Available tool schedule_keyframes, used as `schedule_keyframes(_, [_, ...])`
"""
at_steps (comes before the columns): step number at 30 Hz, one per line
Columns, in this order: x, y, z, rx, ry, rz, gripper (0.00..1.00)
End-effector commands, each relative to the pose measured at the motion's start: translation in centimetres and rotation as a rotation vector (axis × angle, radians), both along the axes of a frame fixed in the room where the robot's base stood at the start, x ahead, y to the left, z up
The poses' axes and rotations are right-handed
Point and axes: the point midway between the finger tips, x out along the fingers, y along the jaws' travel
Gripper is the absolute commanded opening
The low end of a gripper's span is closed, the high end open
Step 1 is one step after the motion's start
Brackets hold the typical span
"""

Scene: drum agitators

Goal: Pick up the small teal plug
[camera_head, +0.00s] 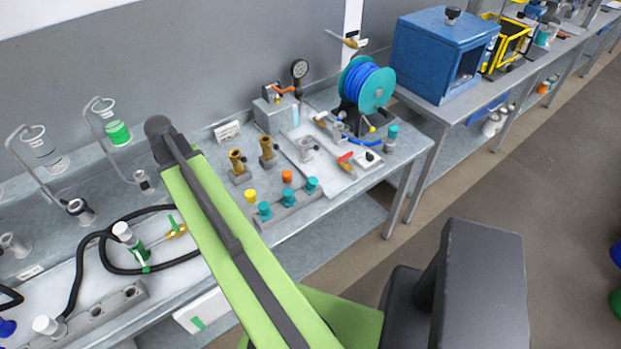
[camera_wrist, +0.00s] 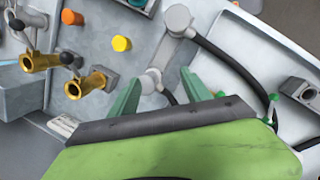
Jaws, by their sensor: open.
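Several small teal plugs stand in the head view on a grey block at the bench's front edge: a left one (camera_head: 264,210), a middle one (camera_head: 289,196) and a right one (camera_head: 312,185). I cannot tell which one the task names. In the wrist view, part of a teal thing (camera_wrist: 138,4) shows at the top edge, cut off by the frame. My gripper (camera_wrist: 160,78) is open, its two green fingers apart and nothing held. A pale fitting shows beyond the gap. The teal plugs are not between the fingers. In the head view my arm hides the fingers.
A yellow plug (camera_head: 250,196) and an orange plug (camera_head: 287,176) stand near the teal ones. Two brass fittings (camera_head: 238,164) (camera_head: 267,150) stand behind. A black hose (camera_head: 105,245) lies at left. A hose reel (camera_head: 368,85) and blue cabinet (camera_head: 440,55) stand right.

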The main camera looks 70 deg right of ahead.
Motion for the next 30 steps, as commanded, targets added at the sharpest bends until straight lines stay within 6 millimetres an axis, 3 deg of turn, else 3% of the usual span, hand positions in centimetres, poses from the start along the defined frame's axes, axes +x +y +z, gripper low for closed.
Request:
schedule_keyframes(1, [-2.9,-5.0,1.8,0.002,0.036,-0.006,0.57])
schedule_keyframes(3, [-7.3,-10.2,2.8,0.015,0.088,0.011,0.57])
schedule_keyframes(6, [-13.2,-15.4,4.1,0.04,0.147,0.03,0.57])
schedule_keyframes(9, [-17.4,-18.5,4.8,0.065,0.186,0.043,0.57])
schedule_keyframes(13, [-19.9,-19.9,5.1,0.083,0.207,0.056,0.57])
schedule_keyframes(20, [-20.3,-20.0,3.9,0.083,0.208,0.059,0.57])
schedule_keyframes(30, [-22.7,-20.3,-2.8,0.083,0.208,0.058,0.57])
